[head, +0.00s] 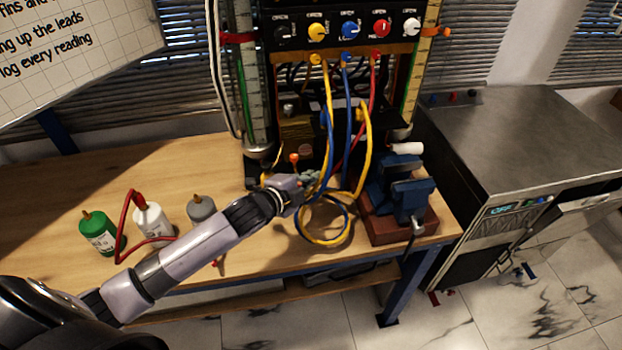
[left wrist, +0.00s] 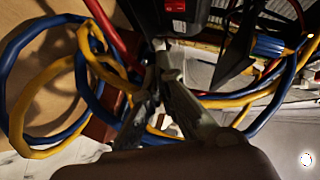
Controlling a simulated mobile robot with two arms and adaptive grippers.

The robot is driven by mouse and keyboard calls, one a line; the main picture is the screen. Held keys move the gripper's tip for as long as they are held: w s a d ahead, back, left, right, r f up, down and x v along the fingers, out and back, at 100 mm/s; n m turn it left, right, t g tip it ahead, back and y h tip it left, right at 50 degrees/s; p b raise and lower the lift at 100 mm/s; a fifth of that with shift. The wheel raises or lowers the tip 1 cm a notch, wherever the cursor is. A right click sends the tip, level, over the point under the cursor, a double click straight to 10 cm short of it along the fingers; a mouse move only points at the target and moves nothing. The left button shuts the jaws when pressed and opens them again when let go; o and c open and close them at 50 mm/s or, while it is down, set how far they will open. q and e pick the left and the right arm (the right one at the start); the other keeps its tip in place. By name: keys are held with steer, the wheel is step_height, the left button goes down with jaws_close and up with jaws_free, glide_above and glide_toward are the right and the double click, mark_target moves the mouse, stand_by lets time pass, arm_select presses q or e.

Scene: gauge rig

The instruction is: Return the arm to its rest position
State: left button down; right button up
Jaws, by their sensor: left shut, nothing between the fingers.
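My left arm (head: 190,250) reaches in from the lower left over the wooden bench. My left gripper (head: 312,184) is at the hanging yellow and blue leads, in front of the gauge rig. In the left wrist view the gripper's fingers (left wrist: 160,75) come together at their tips with nothing between them. Yellow leads (left wrist: 60,75) and blue leads (left wrist: 30,40) loop close around the fingers; I cannot tell whether they touch. My right gripper is not in view.
The gauge rig (head: 345,28) with coloured knobs stands behind the gripper. A blue vise (head: 405,195) on a brown base is just right. Green (head: 99,233), white (head: 152,222) and grey (head: 201,210) bottles stand left, beside the arm. A metal cabinet (head: 545,140) is at the right.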

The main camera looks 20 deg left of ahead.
arm_select(q)
steer(key=s+d+f+n+g, duration=0.1)
steer(key=s+f+n, duration=0.1)
steer(key=s, duration=0.2)
steer(key=s+d+f+n+g+y, duration=0.1)
steer(key=s+f+n, duration=0.1)
steer(key=s, duration=0.2)
steer(key=s+d+f+n+g, duration=0.1)
steer(key=s+f+n+g, duration=0.1)
steer(key=s, duration=0.2)
steer(key=shift+s+d+f+n+y, duration=0.2)
steer(key=shift+s+n+y, duration=0.1)
steer(key=shift+n, duration=0.1)
steer(key=s+a+f+n+g+y, duration=0.15)
steer(key=s+n+g, duration=0.55)
steer(key=s, duration=1.2)
step_height(320, 180, down, 26)
steer(key=s, duration=0.2)
steer(key=s+a+f+g, duration=0.1)
steer(key=s+a+f, duration=0.1)
steer(key=s+f, duration=1.5)
steer(key=shift+a+n+g, duration=0.3)
steer(key=shift+a+g, duration=0.05)
steer(key=shift+g, duration=0.05)
